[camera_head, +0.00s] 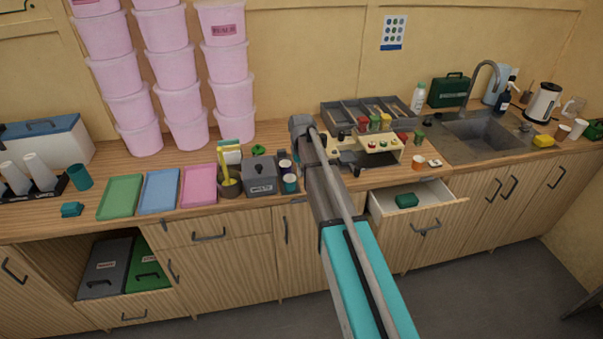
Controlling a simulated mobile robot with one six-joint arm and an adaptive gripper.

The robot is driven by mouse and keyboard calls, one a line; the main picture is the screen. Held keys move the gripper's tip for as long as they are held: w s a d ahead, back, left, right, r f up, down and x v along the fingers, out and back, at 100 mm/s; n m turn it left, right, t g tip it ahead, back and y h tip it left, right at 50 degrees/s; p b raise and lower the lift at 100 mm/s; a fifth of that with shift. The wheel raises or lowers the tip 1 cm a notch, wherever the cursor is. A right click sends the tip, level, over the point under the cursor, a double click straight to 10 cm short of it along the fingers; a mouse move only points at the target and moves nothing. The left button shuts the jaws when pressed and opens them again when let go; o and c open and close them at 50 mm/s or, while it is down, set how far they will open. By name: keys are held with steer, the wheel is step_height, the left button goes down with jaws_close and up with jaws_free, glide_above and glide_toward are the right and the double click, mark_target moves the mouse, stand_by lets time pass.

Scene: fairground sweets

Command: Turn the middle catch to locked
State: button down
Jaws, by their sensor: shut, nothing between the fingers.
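A cream stand (393,153) stands on the worktop just right of my arm. Several small dark and red fittings sit along its face, and the middle catch (371,144) appears to be among them. They are too small for me to read which way each is turned. My gripper (352,160) shows as a dark shape low at the front left of the stand, partly behind my arm. Its fingers look shut, with nothing visible in them. I cannot tell whether it touches the stand.
Small red and green jars stand around the stand, with a grey divided tray (345,107) behind. An open drawer (440,207) holding a green item (406,200) juts out below. A grey box (262,181) and cups are left of my arm. The sink (485,133) is right.

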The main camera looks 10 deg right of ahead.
mark_target(300, 200)
steer(key=shift+f+b, duration=5.7)
steer(key=shift+f, duration=0.35)
steer(key=shift+a, duration=0.25)
steer(key=shift+d, duration=0.1)
